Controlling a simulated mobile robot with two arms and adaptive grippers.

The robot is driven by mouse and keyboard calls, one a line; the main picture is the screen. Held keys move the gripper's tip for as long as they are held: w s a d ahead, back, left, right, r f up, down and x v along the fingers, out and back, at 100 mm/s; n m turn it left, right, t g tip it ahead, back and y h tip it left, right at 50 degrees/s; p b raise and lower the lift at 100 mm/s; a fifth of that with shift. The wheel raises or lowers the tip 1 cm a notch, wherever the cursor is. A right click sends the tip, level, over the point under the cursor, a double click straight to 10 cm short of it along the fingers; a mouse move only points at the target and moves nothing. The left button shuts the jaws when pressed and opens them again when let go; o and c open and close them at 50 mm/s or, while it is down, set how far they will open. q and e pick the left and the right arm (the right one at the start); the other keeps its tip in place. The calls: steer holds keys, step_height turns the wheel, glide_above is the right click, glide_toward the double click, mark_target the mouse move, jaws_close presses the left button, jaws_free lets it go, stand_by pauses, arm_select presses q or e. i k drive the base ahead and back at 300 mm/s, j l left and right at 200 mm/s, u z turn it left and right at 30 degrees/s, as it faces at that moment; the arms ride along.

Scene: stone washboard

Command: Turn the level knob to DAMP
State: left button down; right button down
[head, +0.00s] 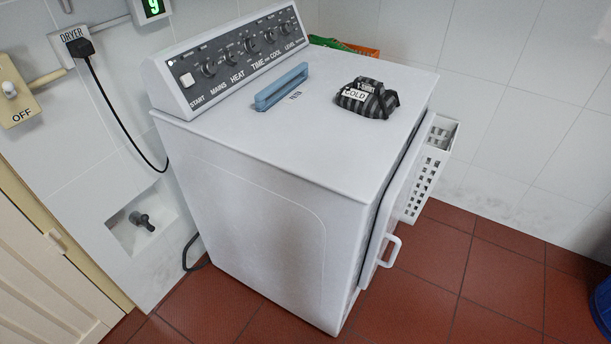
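The LEVEL knob (287,27) is the rightmost dark round knob on the sloped control panel (232,58) at the back of the white dryer (245,190). The word LEVEL is printed below it. The knob is too small to tell which setting it points at, and I cannot read a DAMP mark. Other dark knobs labelled COOL, TIME, HEAT and MAINS stand in a row to its left, with a white START button (187,80) at the far left. Neither of my grippers is in view.
A blue filter handle (281,87) and a folded dark striped shirt (366,98) are on the dryer top. A white basket (430,168) is beside the dryer's right side, near its handled door (390,250). A black plug (80,47) and cord are at left.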

mark_target(285, 28)
steer(key=i+l, duration=0.25)
steer(key=l, duration=0.2)
steer(key=i+l, duration=0.25)
steer(key=l, duration=0.15)
steer(key=i+l, duration=0.25)
steer(key=l, duration=0.2)
steer(key=i+l, duration=0.2)
steer(key=l, duration=0.25)
steer(key=i+l, duration=0.25)
steer(key=l, duration=0.15)
steer(key=i+l+z, duration=0.1)
steer(key=i+l, duration=0.15)
steer(key=l, duration=0.2)
steer(key=i+l, duration=0.25)
steer(key=l, duration=0.15)
